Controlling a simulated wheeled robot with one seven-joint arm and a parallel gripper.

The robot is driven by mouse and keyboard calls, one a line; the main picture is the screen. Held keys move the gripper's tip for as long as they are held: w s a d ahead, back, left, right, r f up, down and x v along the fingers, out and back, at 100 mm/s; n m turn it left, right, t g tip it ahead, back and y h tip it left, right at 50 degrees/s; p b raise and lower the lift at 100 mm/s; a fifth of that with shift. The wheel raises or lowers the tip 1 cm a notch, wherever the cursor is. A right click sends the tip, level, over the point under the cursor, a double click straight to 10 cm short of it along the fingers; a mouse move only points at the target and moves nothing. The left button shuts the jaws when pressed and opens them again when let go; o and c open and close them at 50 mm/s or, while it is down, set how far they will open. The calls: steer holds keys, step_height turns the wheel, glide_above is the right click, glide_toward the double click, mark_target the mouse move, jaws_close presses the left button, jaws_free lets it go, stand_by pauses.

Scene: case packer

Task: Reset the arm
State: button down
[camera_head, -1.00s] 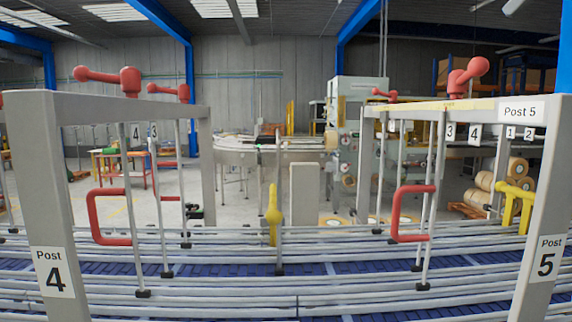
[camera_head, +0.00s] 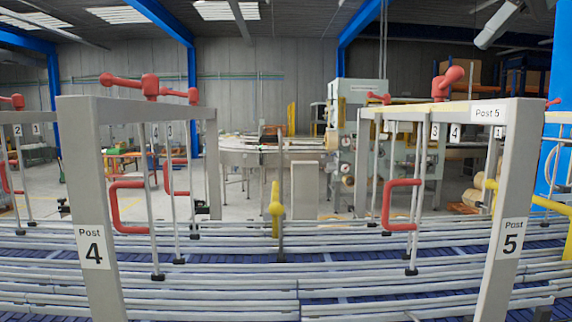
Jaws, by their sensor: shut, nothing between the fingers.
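My gripper is not in view, and I cannot make out any part of my arm for certain. In front of me stands the case packer's frame, with the grey Post 4 (camera_head: 88,200) on the left and the grey Post 5 (camera_head: 512,200) on the right. Red crank handles (camera_head: 150,86) sit on top of the beams. Red bent handles (camera_head: 127,207) hang on thin rods between the posts, and another one (camera_head: 387,205) is near Post 5.
Grey rails (camera_head: 220,270) run across the front over a blue belt. A yellow lever (camera_head: 275,207) stands upright in the middle. A yellow pipe (camera_head: 550,205) is at the right. A machine (camera_head: 358,130) and a curved conveyor (camera_head: 240,143) stand behind, with open floor around.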

steer(key=a+f+m+g, duration=0.1)
steer(key=a+f+g, duration=0.2)
steer(key=a+f, duration=0.95)
steer(key=s+a+f+g+h, duration=0.1)
steer(key=s+a+f, duration=0.25)
steer(key=f, duration=0.45)
steer(key=s+a+f+g+h, duration=0.1)
steer(key=s+a+f, duration=0.25)
steer(key=f, duration=0.45)
steer(key=s+f+n+h, duration=0.2)
steer(key=s+f+h, duration=0.1)
steer(key=s+f, duration=1.65)
step_height(320, 180, down, 19)
steer(key=b, duration=1.9)
steer(key=shift+s+a+g, duration=0.15)
steer(key=shift+s+g, duration=0.05)
steer(key=shift+g, duration=0.2)
